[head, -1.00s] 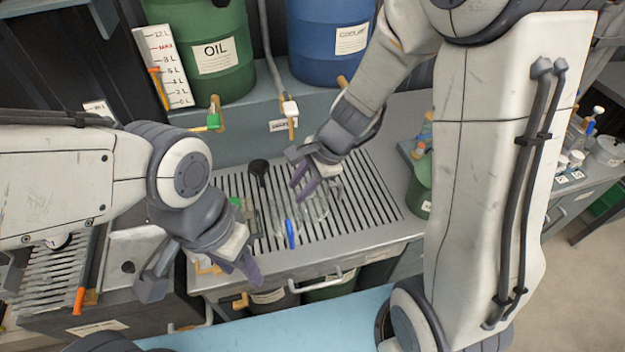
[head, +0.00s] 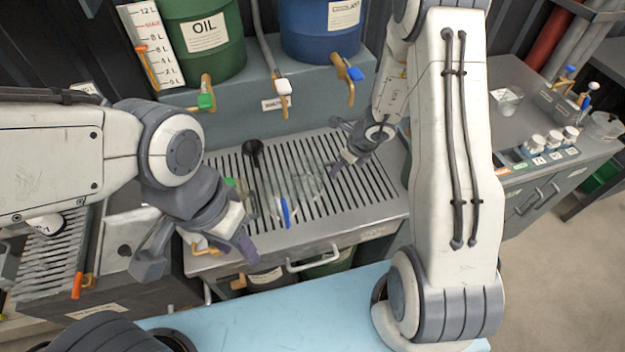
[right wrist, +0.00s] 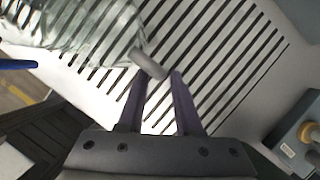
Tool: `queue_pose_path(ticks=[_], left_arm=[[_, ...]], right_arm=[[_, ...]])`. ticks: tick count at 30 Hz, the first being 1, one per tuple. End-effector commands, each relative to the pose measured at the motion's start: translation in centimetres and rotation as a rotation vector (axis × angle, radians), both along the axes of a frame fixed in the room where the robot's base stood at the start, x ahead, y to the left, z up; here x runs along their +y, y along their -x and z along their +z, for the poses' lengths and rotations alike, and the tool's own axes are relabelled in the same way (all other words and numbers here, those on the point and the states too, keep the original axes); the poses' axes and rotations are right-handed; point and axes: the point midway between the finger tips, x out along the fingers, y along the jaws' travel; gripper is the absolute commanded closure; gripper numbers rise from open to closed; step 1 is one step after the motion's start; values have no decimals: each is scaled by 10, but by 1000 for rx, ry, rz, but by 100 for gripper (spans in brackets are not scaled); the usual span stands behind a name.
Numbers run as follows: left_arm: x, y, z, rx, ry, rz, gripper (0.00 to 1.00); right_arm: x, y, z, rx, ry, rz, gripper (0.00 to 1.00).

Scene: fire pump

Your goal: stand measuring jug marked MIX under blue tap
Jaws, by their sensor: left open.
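A clear glass jug (head: 306,187) stands on the slotted drain grate; I cannot read a MIX mark on it. In the right wrist view its glass (right wrist: 85,25) fills the upper left, with a grey stub (right wrist: 150,63) just beyond my fingertips. The blue tap (head: 352,73) hangs from the blue drum, behind and to the right of the jug. My right gripper (head: 343,160) is right of the jug, its fingers apart with grate showing between them (right wrist: 161,78). My left gripper (head: 200,262) is open and empty at the grate's front left.
A green-handled tap (head: 206,98) and a white tap (head: 283,88) are left of the blue one. A black ladle-like tool (head: 253,150) and a blue-handled item (head: 285,212) are beside the jug. The grate's right part (head: 372,190) is free.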

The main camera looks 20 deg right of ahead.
Motion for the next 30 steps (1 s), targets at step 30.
queue_pose_path(ticks=[30], left_arm=[[0,0,-3,0,0,0,50]], right_arm=[[7,-9,-25,-1,0,2,100]])
